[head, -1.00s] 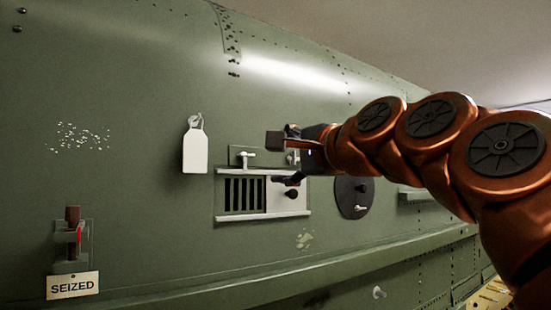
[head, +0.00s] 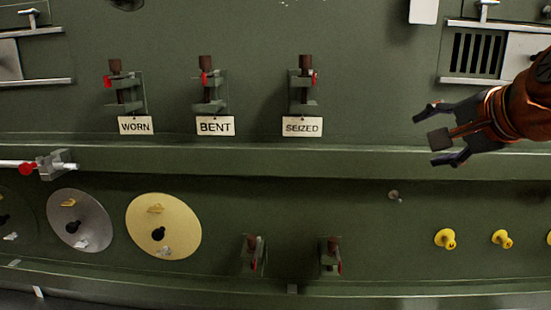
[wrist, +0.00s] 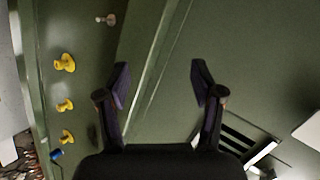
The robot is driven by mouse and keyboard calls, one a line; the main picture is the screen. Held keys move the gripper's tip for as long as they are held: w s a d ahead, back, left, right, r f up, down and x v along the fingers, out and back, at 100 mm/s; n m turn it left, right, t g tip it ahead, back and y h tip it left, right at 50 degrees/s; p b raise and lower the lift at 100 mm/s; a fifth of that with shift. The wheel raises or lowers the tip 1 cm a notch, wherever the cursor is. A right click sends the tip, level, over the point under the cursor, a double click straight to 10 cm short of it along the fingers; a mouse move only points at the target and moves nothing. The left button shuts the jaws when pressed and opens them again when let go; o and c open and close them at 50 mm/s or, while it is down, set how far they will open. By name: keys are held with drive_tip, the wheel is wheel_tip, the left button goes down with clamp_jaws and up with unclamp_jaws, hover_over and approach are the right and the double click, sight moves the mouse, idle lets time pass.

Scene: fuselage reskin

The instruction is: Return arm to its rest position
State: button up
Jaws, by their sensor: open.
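My gripper (head: 446,137) is at the right of the head view, in front of the green fuselage side (head: 380,80). Its fingers are spread and empty. In the wrist view my gripper (wrist: 160,88) also shows open, with nothing between the two dark fingertips and the green skin behind. My orange arm enters from the right edge of the head view. The rest position itself is not marked in the frames.
A sliding vent panel (head: 476,54) is above right of my gripper. A ledge (head: 300,160) runs below. Brown-topped latches stand over tags, including the SEIZED tag (head: 302,127). Yellow knobs (head: 445,238) and a yellow disc (head: 178,212) are lower down.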

drive_tip(key=s+a+f+n+g, duration=0.1)
drive_tip(key=a+f+n+g, duration=0.15)
drive_tip(key=f, duration=0.55)
drive_tip(key=s+a+f+n+g, duration=0.2)
drive_tip(key=a+f, duration=0.2)
drive_tip(key=f, duration=0.3)
drive_tip(key=s+a+f+n+g+h+b, duration=0.1)
drive_tip(key=s+f+n+g, duration=0.7)
drive_tip(key=s+f, duration=1.3)
wheel_tip(320, 180, down, 4)
drive_tip(key=shift+s+a+f+n+g+h, duration=0.15)
drive_tip(key=shift+s+a+n+g+h, duration=0.2)
drive_tip(key=shift+a+g, duration=0.4)
drive_tip(key=shift+w+d, duration=0.1)
